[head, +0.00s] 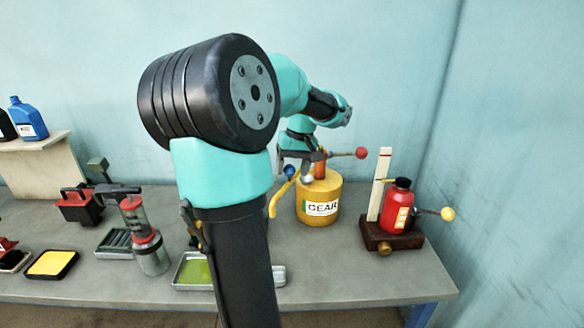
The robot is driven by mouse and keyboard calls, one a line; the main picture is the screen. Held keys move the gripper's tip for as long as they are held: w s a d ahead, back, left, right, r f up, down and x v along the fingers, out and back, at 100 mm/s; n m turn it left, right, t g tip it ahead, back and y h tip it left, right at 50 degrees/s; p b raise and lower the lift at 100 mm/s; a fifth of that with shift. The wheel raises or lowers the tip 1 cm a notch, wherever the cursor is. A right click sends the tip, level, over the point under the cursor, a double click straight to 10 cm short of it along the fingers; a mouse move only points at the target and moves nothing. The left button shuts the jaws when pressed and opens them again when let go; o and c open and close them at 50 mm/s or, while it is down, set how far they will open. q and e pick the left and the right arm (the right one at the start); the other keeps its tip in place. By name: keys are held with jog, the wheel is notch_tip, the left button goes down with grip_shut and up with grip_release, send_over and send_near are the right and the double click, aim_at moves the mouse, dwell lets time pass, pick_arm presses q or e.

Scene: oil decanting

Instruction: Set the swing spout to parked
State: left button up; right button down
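A yellow can labelled GEAR (320,207) stands on the bench right of centre. A curved yellow spout (274,205) hangs at its left side, its end pointing down. A blue ball knob (289,171) sits by the spout's upper end. A rod with a red ball knob (361,153) reaches right above the can. My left gripper (302,170) is over the can's top, close to the blue knob. Whether it touches the knob, and how far its fingers are apart, I cannot tell. My arm hides part of the bench left of the spout. My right gripper is not in view.
Right of the can, a red bottle (397,208) stands on a brown wooden base (391,236) with a white upright board and a yellow-knobbed rod. A green-filled tray (194,272) lies at the front. A red-and-grey pump can (146,240) stands left. The front right bench is clear.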

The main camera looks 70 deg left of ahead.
pick_arm(q)
jog(key=w+r, duration=0.3)
jog(key=r, duration=1.4)
jog(key=shift+w+d, duration=0.1)
jog(key=shift+w, duration=0.1)
